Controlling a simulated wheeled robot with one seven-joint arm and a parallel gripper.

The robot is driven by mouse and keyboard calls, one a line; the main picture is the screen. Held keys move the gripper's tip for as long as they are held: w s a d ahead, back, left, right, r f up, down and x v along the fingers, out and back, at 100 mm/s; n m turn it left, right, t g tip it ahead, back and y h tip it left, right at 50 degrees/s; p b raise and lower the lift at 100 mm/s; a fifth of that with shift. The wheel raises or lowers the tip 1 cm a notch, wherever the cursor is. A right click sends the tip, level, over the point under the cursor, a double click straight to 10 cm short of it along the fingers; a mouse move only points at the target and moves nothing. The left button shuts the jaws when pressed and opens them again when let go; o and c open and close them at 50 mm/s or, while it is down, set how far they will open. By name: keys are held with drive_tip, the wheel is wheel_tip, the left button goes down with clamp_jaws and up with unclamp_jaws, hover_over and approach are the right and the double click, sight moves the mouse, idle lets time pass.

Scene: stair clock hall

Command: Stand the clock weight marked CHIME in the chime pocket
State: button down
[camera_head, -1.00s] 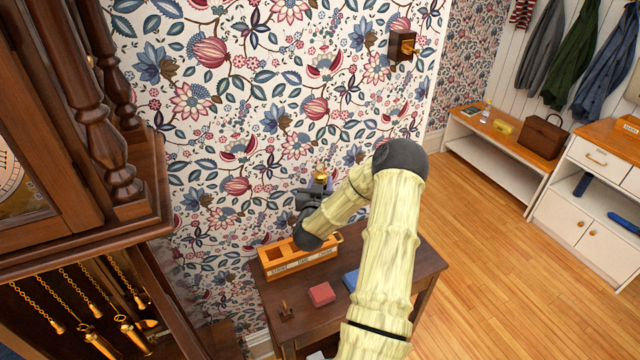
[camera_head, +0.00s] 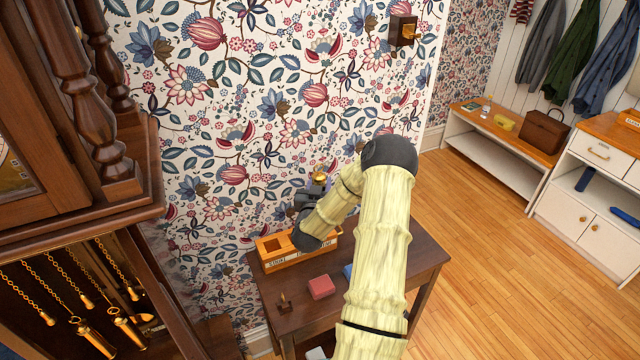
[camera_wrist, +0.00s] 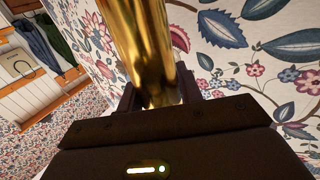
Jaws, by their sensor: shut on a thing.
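My gripper (camera_head: 312,190) is above the wooden pocket box on the small table, against the papered wall. It is shut on a shiny brass cylinder, a clock weight (camera_wrist: 146,45), which rises from between the dark fingers in the wrist view. Only its brass top (camera_head: 319,178) shows in the head view. No CHIME mark is readable on it. The pocket box (camera_head: 275,263) has a row of labelled pockets; STRIKE is at the left end. My arm hides the middle of the box, and I cannot tell how far the weight stands from the chime pocket.
The dark table (camera_head: 335,303) bears a red block (camera_head: 321,288), a partly hidden blue one (camera_head: 348,271) and a small brown item (camera_head: 284,302). The tall clock case (camera_head: 150,290), with chains and brass weights, stands close at the left. Open floor (camera_head: 480,260) lies to the right.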

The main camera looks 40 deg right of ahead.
drive_tip(key=shift+d+f+b, duration=0.1)
drive_tip(key=shift+f+b, duration=0.35)
drive_tip(key=shift+f, duration=0.1)
drive_tip(key=shift+b, duration=0.45)
idle(2.0)
